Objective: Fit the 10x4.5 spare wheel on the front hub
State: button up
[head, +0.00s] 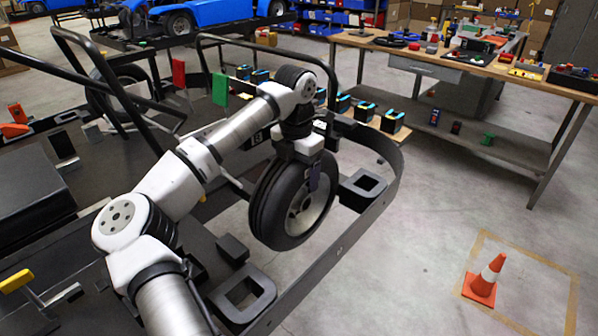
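A black-tyred wheel with a light grey rim (306,212) hangs upright below the end of my arm in the head view. My gripper (314,172) is at the wheel's upper edge, with a dark finger over the near face of the tyre. The far finger is hidden, so I cannot see whether the grip is closed on it. The wheel is over the front part of a kart frame, between two black square-holed blocks (242,296) and (362,187). The front hub is not visible; the wheel and my arm cover that area. No size marking is readable.
The kart's black bumper rail (392,160) curves around the wheel on the right. A workbench (455,62) with tools stands at the back right. An orange cone (485,279) stands inside a taped square on the floor. The floor between is clear.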

jog(key=shift+w+a+r, duration=0.15)
jog(key=shift+w+a, duration=0.2)
jog(key=shift+a, duration=0.1)
dwell(0.3)
jog(key=o, duration=2.1)
jog(key=shift+s+r, duration=0.1)
jog(key=shift+c, duration=0.2)
